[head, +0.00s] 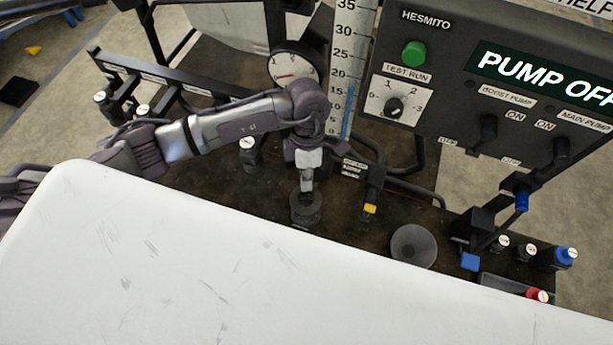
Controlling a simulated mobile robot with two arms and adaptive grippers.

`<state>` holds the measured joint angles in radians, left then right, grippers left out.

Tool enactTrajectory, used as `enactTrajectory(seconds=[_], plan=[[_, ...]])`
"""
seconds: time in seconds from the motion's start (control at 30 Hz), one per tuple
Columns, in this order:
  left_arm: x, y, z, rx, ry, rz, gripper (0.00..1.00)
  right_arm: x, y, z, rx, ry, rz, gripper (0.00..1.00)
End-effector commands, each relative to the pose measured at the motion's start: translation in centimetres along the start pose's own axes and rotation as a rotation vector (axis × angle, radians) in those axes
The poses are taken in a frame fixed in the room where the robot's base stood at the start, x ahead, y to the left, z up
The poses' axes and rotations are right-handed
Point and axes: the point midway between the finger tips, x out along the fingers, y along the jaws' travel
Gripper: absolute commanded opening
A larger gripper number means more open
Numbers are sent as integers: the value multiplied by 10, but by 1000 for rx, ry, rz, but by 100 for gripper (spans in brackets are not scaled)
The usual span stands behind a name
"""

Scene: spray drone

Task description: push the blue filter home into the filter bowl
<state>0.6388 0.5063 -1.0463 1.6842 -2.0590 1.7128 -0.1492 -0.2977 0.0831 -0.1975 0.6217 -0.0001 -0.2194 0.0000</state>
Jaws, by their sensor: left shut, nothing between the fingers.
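My left gripper (307,183) is shut and points down, its tips at or just inside the mouth of a dark round bowl (305,210) on the bench. This seems to be the filter bowl. I cannot make out a blue filter in it; the fingers and the bowl's rim hide the inside, so how deep a filter sits cannot be told. My right gripper is not in view.
A yellow-tipped valve (370,208) and a grey round cup (413,245) stand right of the bowl. A gauge (294,66), a scale column (350,70) and the control panel (480,80) rise behind. Blue- and red-capped parts (565,255) (537,295) crowd the right.

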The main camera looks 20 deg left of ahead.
Motion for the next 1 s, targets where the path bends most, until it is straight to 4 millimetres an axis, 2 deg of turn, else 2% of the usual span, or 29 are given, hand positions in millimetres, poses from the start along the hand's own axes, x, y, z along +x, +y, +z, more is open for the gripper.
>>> enactTrajectory(seconds=[0.9,0.93,1.0], plan=[[2,0,0,1,0,0,0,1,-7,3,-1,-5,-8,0],[2,0,0,1,0,0,1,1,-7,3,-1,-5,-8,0],[2,0,0,1,0,0,13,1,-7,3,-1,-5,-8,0]])
